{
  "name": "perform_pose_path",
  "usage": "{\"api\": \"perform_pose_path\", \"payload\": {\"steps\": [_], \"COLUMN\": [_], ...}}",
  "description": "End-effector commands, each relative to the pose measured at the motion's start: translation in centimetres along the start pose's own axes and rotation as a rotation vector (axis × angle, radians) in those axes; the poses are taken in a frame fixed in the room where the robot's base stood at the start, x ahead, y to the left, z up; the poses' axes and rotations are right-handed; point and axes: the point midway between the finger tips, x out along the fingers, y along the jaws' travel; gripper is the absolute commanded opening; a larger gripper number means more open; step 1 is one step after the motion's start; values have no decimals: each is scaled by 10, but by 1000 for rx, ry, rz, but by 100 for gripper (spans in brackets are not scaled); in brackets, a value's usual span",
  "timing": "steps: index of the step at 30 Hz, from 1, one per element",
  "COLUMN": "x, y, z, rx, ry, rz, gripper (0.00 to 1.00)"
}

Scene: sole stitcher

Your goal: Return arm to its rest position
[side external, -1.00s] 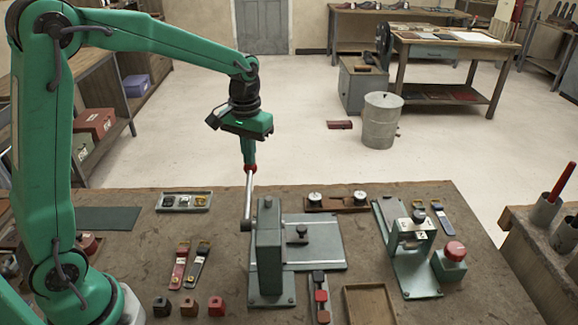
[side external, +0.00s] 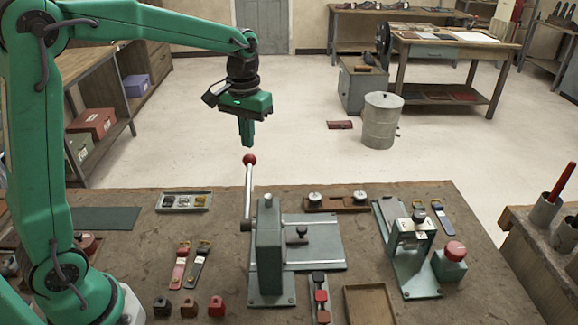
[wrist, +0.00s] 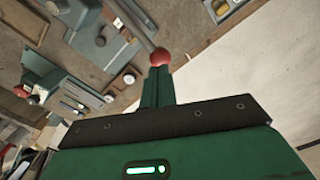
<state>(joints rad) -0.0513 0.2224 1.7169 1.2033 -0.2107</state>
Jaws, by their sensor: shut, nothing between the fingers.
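My gripper (side external: 247,144) hangs in the air above the far edge of the workbench, fingers pointing down and shut with nothing between them. The green press (side external: 268,245) stands on the bench with its lever (side external: 248,192) upright. The lever's red ball knob (side external: 250,159) is just below my fingertips, with a small gap in the side view. In the wrist view the red knob (wrist: 160,56) shows just beyond the tips of my fingers (wrist: 157,75).
A grey tray (side external: 184,203) with small parts lies at the bench's far left. A second green device (side external: 408,255) and a red-topped button box (side external: 449,262) stand to the right. An empty wooden tray (side external: 370,304) lies in front.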

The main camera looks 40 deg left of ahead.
Motion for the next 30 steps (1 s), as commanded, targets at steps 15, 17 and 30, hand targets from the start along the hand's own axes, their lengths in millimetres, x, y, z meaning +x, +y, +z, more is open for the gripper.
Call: {"api": "perform_pose_path", "payload": {"steps": [15, 17, 30], "x": [-5, -7, -39], "y": [0, 0, -8], "z": [3, 6, 63], "rx": [3, 7, 77], "ry": [8, 16, 146], "rz": [2, 3, 28], "gripper": [0, 0, 0]}}
